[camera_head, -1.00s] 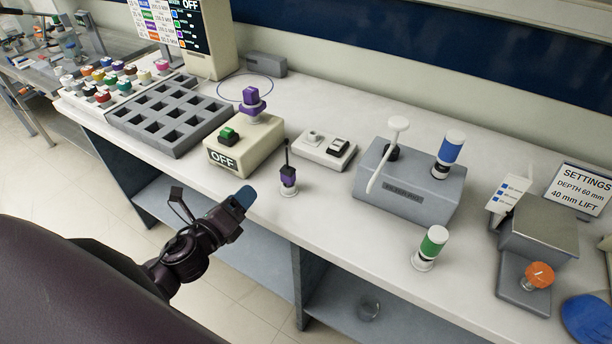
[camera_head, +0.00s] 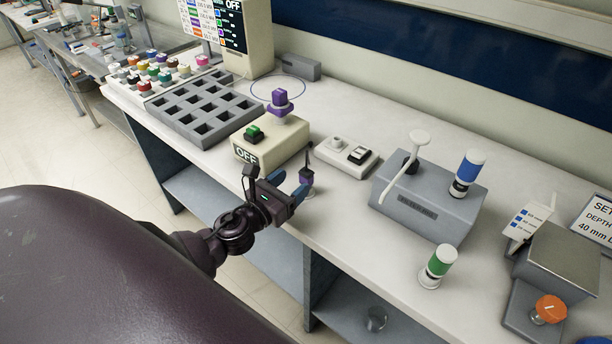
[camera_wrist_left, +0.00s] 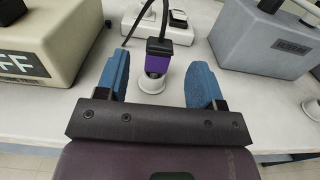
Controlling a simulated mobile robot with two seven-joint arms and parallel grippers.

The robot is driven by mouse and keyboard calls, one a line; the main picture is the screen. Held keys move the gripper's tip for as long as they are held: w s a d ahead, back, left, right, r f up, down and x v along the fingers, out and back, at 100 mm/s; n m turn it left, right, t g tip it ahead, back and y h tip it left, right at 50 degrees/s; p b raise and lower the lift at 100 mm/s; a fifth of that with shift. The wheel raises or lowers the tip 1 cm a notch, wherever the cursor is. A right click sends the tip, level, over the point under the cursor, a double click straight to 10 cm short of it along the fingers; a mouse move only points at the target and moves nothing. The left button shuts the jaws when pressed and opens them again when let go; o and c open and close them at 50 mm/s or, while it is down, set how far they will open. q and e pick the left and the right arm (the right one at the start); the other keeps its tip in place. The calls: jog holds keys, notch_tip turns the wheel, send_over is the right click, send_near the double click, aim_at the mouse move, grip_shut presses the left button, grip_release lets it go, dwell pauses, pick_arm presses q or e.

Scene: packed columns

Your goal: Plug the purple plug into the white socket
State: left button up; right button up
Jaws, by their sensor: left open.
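The purple plug (camera_head: 306,177) stands upright on a small round white stand near the bench's front edge, a dark cable rising from its top. It also shows in the left wrist view (camera_wrist_left: 158,58). My left gripper (camera_head: 291,186) is open and beside the plug; in the wrist view its blue fingers (camera_wrist_left: 158,76) frame the plug with gaps on both sides, and the plug looks slightly beyond them. The white socket (camera_head: 333,157) is a low white block with a round outlet and a black switch, behind the plug. My right gripper is not in view.
A cream box (camera_head: 275,145) marked OFF, with a green switch and a purple knob, stands left of the plug. A grey box (camera_head: 430,205) with a white lever stands right. A green-banded cylinder (camera_head: 437,266) stands at the front. Bench is clear between the plug and grey box.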

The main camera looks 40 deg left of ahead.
aim_at(304, 174)
pick_arm(q)
jog(key=shift+w+d, duration=0.15)
jog(key=shift+w, duration=0.65)
jog(key=w+p, duration=0.1)
jog(key=w, duration=0.2)
jog(key=shift+w+d, duration=0.15)
jog(key=shift+w, duration=0.5)
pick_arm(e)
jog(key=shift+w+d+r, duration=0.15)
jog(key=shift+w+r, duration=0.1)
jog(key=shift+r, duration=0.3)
pick_arm(q)
jog(key=shift+c, duration=0.3)
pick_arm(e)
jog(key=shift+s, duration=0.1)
pick_arm(q)
jog(key=c, duration=0.9)
jog(key=shift+c, duration=0.2)
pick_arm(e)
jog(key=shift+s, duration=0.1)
